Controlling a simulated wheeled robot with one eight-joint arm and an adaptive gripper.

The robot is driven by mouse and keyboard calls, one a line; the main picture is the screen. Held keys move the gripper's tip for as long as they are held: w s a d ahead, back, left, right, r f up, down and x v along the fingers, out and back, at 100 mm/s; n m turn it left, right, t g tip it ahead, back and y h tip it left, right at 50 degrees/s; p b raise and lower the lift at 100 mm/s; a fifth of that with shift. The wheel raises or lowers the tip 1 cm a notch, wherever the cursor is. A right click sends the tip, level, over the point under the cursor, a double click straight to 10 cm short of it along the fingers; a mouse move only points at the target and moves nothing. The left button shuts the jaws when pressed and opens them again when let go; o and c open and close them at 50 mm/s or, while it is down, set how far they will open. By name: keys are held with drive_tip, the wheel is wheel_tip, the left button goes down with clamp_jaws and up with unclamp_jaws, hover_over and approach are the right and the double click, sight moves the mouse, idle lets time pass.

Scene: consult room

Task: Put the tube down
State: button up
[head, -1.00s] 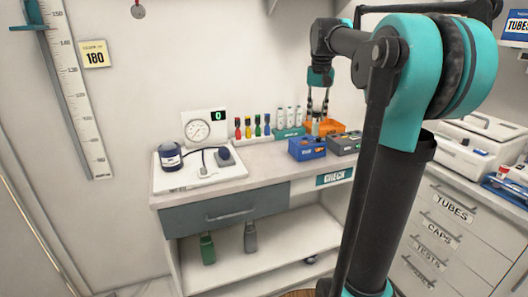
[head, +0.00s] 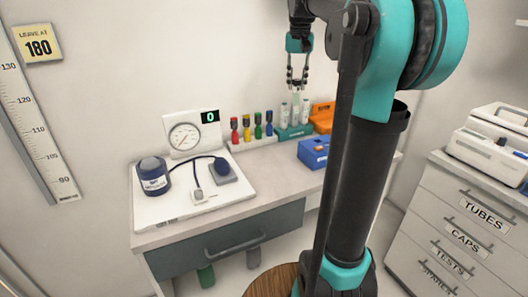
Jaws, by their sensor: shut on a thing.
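My gripper (head: 297,86) is in the upper middle of the head view, pointing down. Its fingers are shut on a small pale tube (head: 296,102), which hangs upright below the fingertips. The tube is in line with the teal rack (head: 295,132) at the back of the counter, where white-capped tubes (head: 284,114) stand. I cannot tell whether the held tube is above or in front of that rack. Its lower end is hard to make out against the white tubes.
A blue box (head: 313,153) and an orange box (head: 322,117) are close by on the right. Several coloured-cap tubes (head: 246,128) line the wall. The counter front (head: 270,187) is clear.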

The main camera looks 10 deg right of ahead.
drive_tip(key=shift+w+a+f, duration=0.1)
drive_tip(key=shift+w+f, duration=0.15)
drive_tip(key=shift+w, duration=0.05)
wheel_tip(320, 180, down, 20)
drive_tip(key=shift+r, duration=0.25)
drive_tip(key=o, duration=0.5)
drive_tip(key=shift+f, duration=0.15)
drive_tip(key=o, duration=0.4)
drive_tip(key=shift+o, duration=0.2)
